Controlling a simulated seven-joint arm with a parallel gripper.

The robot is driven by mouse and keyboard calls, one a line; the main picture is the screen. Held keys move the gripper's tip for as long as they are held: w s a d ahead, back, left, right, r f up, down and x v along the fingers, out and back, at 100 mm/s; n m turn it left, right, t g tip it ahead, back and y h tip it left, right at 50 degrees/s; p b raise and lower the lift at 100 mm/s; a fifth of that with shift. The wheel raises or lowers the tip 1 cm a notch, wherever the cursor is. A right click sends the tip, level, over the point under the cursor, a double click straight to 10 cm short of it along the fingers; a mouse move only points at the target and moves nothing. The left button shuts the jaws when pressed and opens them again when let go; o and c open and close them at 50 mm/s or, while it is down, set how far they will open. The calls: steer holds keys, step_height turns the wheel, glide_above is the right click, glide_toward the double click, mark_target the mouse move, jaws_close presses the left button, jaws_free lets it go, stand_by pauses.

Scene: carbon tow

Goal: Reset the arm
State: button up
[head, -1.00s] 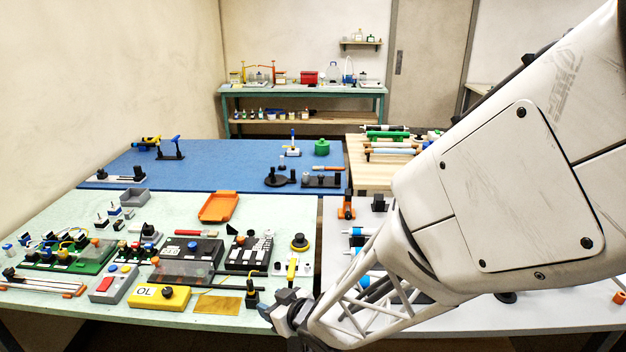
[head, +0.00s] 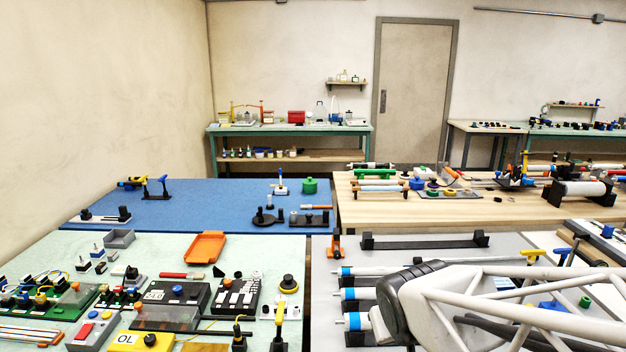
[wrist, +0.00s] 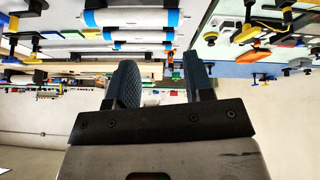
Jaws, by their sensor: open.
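My gripper (wrist: 162,85) shows in the wrist view with its two dark textured fingers apart and nothing between them. That view is upside down, with the benches along the top and bare wall below. In the head view my white lattice arm crosses the lower right, over the grey bench. The gripper's fingers do not show clearly in the head view. White rolls with blue bands (head: 356,294) lie on the grey bench beside the arm and also show in the wrist view (wrist: 130,18).
The pale green bench (head: 60,255) at left carries several boxes and an orange tray (head: 205,247). A blue mat (head: 220,197) lies behind it, and a wooden table (head: 400,210) with rolls stands at centre right. A grey door (head: 408,100) is at the back.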

steer(key=s+d+r+m+g, duration=0.1)
steer(key=s+d+r+g, duration=0.1)
steer(key=s, duration=0.4)
steer(key=s+d+r+m+g, duration=0.1)
steer(key=s+d+r, duration=0.1)
steer(key=s, duration=0.4)
steer(key=shift+s+r+g, duration=0.15)
steer(key=shift+r+g, duration=0.25)
steer(key=shift+r, duration=0.1)
steer(key=shift+o, duration=0.5)
stand_by(0.5)
